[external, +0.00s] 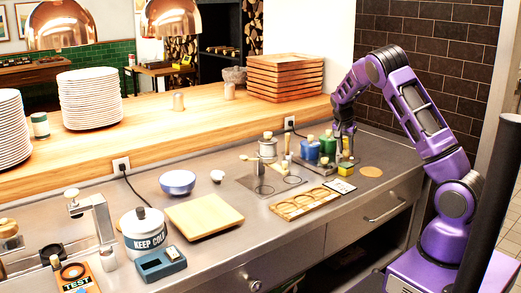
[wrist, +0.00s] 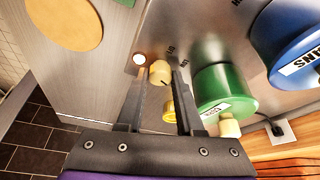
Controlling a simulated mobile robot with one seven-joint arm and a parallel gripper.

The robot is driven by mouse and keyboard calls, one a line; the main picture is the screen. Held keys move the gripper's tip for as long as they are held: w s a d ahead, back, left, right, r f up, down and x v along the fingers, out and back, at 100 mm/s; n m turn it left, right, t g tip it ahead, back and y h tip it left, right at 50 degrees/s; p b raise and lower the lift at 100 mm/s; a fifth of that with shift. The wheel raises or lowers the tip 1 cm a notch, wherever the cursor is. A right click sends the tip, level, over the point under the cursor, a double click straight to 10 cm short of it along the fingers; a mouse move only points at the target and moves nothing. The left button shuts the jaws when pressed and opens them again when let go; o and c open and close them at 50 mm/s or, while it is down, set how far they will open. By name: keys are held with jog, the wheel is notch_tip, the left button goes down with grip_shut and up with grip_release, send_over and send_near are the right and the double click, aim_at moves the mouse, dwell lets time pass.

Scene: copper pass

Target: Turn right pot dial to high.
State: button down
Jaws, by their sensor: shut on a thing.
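In the wrist view a cream dial knob (wrist: 160,72) with a dark pointer mark sits on a metal panel (wrist: 205,35) beside the green pot (wrist: 222,85). My gripper (wrist: 161,70) has one finger on each side of the knob and is shut on it. The blue pot (wrist: 290,30) stands beyond the green one. In the external view my gripper (external: 344,150) reaches down at the right of the green pot (external: 328,145) and blue pot (external: 310,150); the dial is hard to make out there.
A yellow item (wrist: 168,110) lies below the knob, partly between my fingers. A round tan mat (external: 371,171) and a small card (external: 340,186) lie on the counter nearby. A wooden tray (external: 303,205) is in front. Stacked wooden trays (external: 286,78) stand on the ledge behind.

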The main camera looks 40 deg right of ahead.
jog(key=c, duration=0.6)
grip_release()
jog(key=shift+f, duration=0.1)
jog(key=shift+o, duration=0.2)
jog(key=p+v, duration=0.1)
jog(key=v, duration=1.6)
jog(key=shift+r, duration=0.3)
